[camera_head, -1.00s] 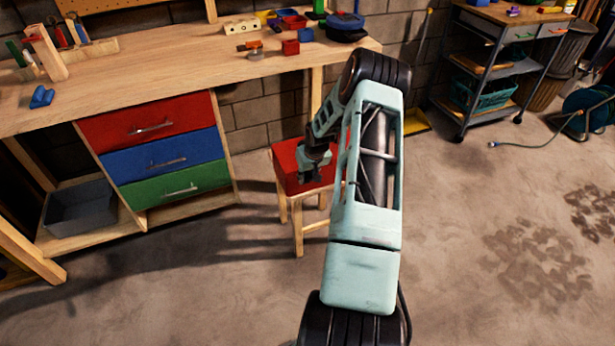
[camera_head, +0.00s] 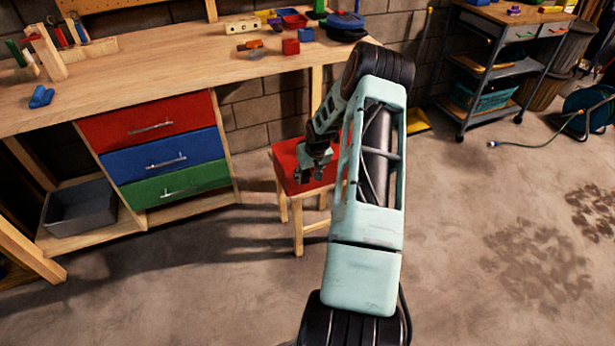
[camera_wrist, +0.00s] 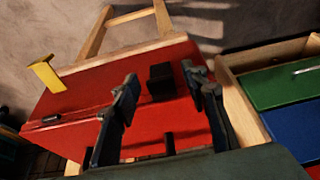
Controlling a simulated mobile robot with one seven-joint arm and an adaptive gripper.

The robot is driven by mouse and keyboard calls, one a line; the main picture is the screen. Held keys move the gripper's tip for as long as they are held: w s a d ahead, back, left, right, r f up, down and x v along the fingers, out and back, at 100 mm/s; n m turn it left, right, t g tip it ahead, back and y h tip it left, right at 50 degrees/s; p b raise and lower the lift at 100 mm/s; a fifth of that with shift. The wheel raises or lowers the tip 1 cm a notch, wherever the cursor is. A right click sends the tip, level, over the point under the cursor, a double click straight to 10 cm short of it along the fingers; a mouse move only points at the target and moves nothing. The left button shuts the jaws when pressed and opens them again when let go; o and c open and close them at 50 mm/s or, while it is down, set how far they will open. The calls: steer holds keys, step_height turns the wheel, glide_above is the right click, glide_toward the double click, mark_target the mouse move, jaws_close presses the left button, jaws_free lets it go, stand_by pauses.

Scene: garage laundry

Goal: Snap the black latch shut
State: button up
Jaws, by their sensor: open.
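A red box (camera_head: 290,183) sits on a small wooden stool in the head view. It fills the middle of the wrist view (camera_wrist: 85,105). A black block-like piece (camera_wrist: 161,83), which looks like the black latch, stands up from the box's red face near its edge. A yellow piece (camera_wrist: 46,74) sticks up at the box's left edge. My gripper (camera_wrist: 160,73) is open, with its fingers on either side of the black piece in the picture. Whether they touch it cannot be told. In the head view my gripper (camera_head: 315,173) is over the box, and the black piece cannot be made out.
The wooden stool (camera_head: 298,235) stands beside a workbench (camera_head: 180,75) with red, blue and green drawers (camera_head: 165,157). A grey bin (camera_head: 80,207) sits on the bench's lower shelf. A wheeled cart (camera_head: 500,65) stands at the back right. The floor in front is clear.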

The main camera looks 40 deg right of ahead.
steer(key=d+v, duration=0.1)
steer(key=v, duration=0.9)
steer(key=shift+s+a+r, duration=0.2)
steer(key=shift+a+r, duration=0.1)
steer(key=shift+a, duration=0.15)
